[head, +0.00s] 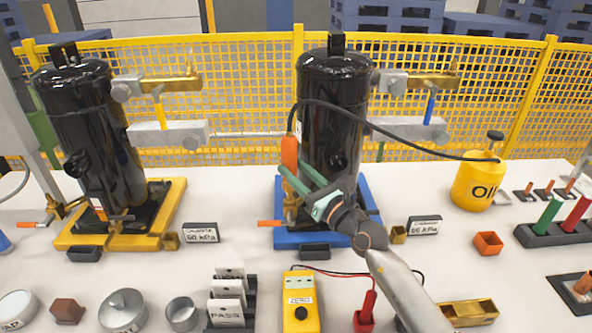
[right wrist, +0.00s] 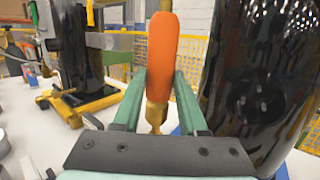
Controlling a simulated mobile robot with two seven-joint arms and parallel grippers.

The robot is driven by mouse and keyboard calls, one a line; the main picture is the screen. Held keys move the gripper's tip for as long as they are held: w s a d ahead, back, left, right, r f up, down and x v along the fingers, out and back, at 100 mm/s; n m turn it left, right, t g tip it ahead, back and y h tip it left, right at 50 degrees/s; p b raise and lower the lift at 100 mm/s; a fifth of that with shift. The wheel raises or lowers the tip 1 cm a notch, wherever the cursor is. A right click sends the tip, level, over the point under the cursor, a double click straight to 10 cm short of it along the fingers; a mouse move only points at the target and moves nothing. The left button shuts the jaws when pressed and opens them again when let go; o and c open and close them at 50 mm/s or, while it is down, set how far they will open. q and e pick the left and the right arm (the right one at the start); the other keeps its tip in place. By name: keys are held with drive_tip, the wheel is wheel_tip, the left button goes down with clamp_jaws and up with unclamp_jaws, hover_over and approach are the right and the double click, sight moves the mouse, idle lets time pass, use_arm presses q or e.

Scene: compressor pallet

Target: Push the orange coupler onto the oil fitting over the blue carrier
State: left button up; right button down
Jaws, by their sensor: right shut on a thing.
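The orange coupler (head: 289,152) stands nearly upright in front of the right black compressor, with a black hose at its top. It also shows in the right wrist view (right wrist: 161,60). My right gripper (head: 294,169), with green fingers, is shut on the coupler from the right. A brass fitting (head: 291,205) stands below the coupler over the blue carrier (head: 290,239). Brass also shows under the orange body in the right wrist view (right wrist: 156,112). The two look roughly in line; I cannot tell whether they are joined. My left gripper is not in view.
The right compressor (head: 333,110) stands close behind the gripper. The hose runs right to the yellow oil can (head: 478,183). A yellow carrier (head: 90,241) holds another compressor at left. A yellow meter (head: 300,305) and a red probe (head: 366,308) stand in front.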

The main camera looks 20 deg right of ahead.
drive_tip(key=shift+f+b, duration=0.5)
drive_tip(key=shift+f, duration=0.15)
drive_tip(key=shift+f+b, duration=0.4)
drive_tip(key=shift+f, duration=0.1)
drive_tip(key=shift+f, duration=0.3)
drive_tip(key=shift+f, duration=0.15)
drive_tip(key=shift+r+p, duration=1.6)
drive_tip(key=shift+r, duration=0.2)
